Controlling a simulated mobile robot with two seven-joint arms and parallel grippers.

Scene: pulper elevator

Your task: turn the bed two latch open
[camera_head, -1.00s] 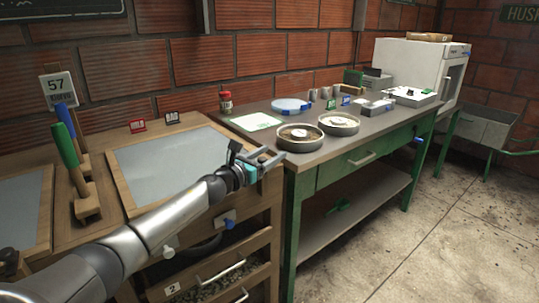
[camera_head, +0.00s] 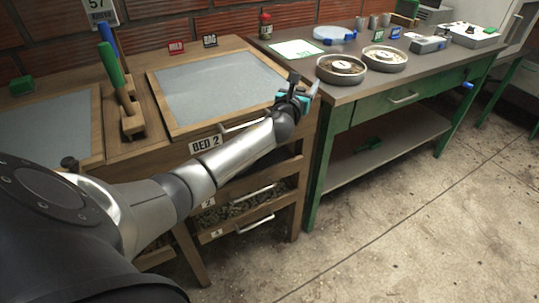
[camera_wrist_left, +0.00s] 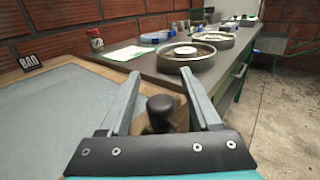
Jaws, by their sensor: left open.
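The bed two (camera_head: 215,85) is a wooden frame with a grey panel, with a BED 2 label (camera_head: 205,144) on its front. A black round knob (camera_wrist_left: 160,108), apparently its latch, stands near the bed's right corner in the left wrist view. My left gripper (camera_head: 304,92) is at that corner in the head view. In the left wrist view its fingers (camera_wrist_left: 160,76) are apart, one on each side of the knob, with no clear contact. In the head view my arm and gripper largely hide the knob. My right gripper is out of view.
A green-framed bench (camera_head: 345,93) with two round pans (camera_head: 341,68) stands close to the right. Drawers with handles (camera_head: 255,222) lie below my arm. Open floor (camera_head: 400,230) is at the right.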

